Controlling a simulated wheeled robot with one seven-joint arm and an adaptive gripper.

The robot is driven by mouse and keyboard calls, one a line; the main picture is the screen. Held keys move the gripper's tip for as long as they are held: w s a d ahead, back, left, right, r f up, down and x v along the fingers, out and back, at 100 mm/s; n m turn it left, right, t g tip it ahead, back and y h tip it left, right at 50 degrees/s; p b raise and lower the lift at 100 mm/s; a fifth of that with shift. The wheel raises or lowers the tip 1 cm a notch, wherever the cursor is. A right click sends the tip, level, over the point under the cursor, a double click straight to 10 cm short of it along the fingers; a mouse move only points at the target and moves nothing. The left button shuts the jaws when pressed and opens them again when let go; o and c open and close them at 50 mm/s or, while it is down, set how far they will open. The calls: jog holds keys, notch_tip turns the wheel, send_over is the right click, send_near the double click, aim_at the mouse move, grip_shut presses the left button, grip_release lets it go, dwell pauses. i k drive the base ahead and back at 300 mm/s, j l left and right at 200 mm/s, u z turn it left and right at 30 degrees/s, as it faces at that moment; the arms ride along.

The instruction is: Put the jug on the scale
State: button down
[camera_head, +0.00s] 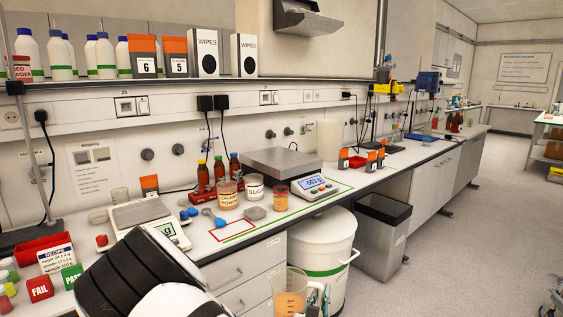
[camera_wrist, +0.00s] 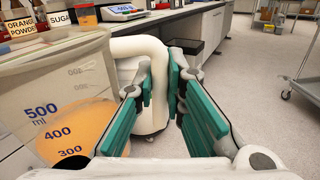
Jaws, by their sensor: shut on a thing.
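The clear jug (camera_head: 288,292) holds orange liquid and hangs in front of the bench, at the bottom of the head view. It fills the left of the wrist view (camera_wrist: 55,100), with blue marks on its wall. A smaller scale (camera_head: 140,212) stands at left, partly behind my arm.
Jars labelled orange powder (camera_head: 227,194) and sugar (camera_head: 254,187) and a small orange cup (camera_head: 281,198) stand before the large scale. Brown bottles (camera_head: 219,171) stand behind. A white lidded bin (camera_head: 322,245) and a grey bin (camera_head: 382,232) stand below the bench edge.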

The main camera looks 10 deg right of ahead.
aim_at(293, 160)
jog(key=i+l+z, duration=0.25)
jog(key=i, duration=0.5)
jog(key=i+z, duration=0.25)
jog(key=i, duration=0.45)
